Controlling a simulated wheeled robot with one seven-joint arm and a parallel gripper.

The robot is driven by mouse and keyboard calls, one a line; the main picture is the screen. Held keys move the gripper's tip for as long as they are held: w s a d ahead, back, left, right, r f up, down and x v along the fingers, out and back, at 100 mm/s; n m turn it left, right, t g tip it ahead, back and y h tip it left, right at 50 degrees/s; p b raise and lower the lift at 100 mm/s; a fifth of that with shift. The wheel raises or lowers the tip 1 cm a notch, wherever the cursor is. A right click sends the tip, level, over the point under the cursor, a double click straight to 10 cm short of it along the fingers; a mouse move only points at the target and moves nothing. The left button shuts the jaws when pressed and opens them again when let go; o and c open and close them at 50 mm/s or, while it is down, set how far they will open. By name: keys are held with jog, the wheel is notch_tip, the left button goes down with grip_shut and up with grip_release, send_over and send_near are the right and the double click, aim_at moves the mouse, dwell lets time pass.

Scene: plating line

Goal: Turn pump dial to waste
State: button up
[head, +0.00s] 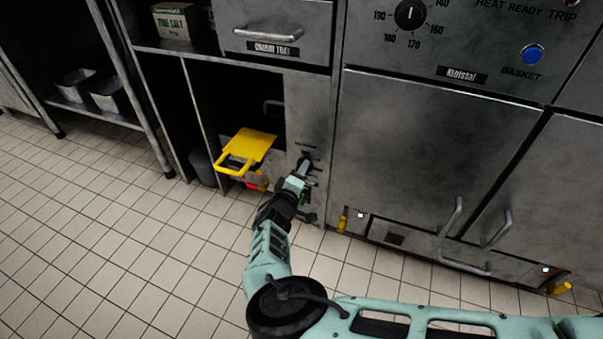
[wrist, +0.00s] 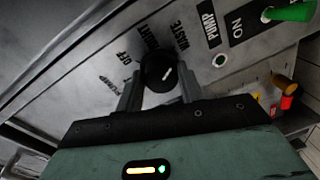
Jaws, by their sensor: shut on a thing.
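The pump dial (wrist: 156,68) is a round black knob on a grey metal panel in the wrist view. Labels around it include OFF and WASTE (wrist: 181,36); others are partly hidden or hard to read. A short white mark shows on the knob's lower right; I cannot tell which label it stands for. My gripper (wrist: 160,89) has one finger on each side of the knob and is shut on it. In the head view my gripper (head: 303,167) is at the narrow panel low on the cabinet, and the dial is mostly hidden there.
A green-tipped switch (wrist: 290,12) marked ON sits right of the dial in the wrist view. A yellow handled part (head: 247,147) juts from the open bay left of my gripper. A cabinet door (head: 430,150) stands to the right. The tiled floor in front is clear.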

jog(key=shift+f, duration=0.1)
jog(key=o, duration=1)
jog(key=p+v, duration=0.5)
jog(key=v, duration=1.2)
jog(key=shift+s+a, duration=0.1)
jog(key=shift+s, duration=0.15)
